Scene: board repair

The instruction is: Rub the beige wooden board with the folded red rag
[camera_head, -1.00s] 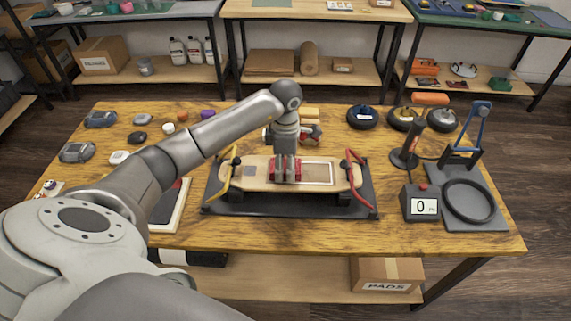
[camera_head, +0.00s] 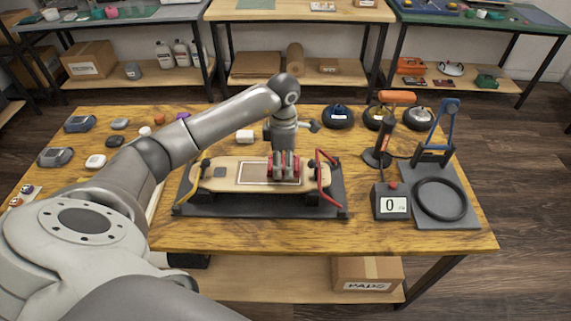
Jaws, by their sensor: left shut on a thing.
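The beige wooden board (camera_head: 217,177) lies flat on a black stand (camera_head: 230,209), with a yellow strap at its left end and a red one at its right end. A pale-outlined rectangle shows on its top. My left gripper (camera_head: 284,165) points down over the right part of the board, shut on the folded red rag (camera_head: 271,168). Red shows on both sides of the fingers. The rag appears to rest on the board near the rectangle's right end; the fingers hide its middle. My right gripper is not in view.
A digital readout box (camera_head: 391,202), a black ring on a grey plate (camera_head: 445,220) and a soldering-type tool on a stand (camera_head: 378,155) stand to the right. The front strip is clear.

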